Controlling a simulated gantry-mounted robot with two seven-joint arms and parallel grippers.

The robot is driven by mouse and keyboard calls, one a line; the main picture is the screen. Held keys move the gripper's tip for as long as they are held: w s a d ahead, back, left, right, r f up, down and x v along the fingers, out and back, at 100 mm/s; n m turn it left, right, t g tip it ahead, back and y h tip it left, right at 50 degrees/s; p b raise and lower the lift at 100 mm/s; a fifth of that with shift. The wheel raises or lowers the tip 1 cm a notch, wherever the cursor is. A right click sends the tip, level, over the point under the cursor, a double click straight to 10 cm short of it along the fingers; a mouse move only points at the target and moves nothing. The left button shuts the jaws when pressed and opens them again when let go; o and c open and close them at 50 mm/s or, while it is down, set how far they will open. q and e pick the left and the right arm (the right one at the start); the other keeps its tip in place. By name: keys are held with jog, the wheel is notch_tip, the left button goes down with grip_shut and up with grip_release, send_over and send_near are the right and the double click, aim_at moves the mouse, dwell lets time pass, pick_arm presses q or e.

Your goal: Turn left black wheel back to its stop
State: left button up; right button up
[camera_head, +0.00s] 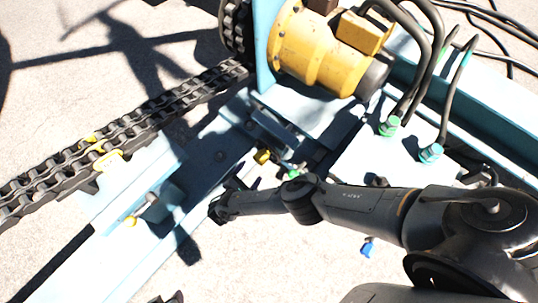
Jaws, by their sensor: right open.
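I cannot make out the left black wheel for certain in the head view; it may be hidden or out of the picture. My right arm comes in from the right, and my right gripper (218,210) is at its left end, over the light blue frame (205,150). The gripper is small and dark here; its fingers are open and I see nothing held between them. A small dark part at the bottom edge may be the tip of my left gripper (168,298); its jaws cannot be made out.
A heavy chain (120,125) runs along the left. A yellow motor (315,50) stands at the top. Black hoses (428,60) reach green and teal fittings (431,153) on the right. A small yellow knob (262,156) is beyond my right forearm. Sunlit ground lies below the frame.

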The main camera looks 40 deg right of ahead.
aim_at(258, 161)
jog(key=b+x, duration=0.3)
jog(key=x, duration=0.6)
jog(key=shift+w+d+f, duration=0.15)
jog(key=shift+d, duration=0.2)
jog(key=c, duration=1.4)
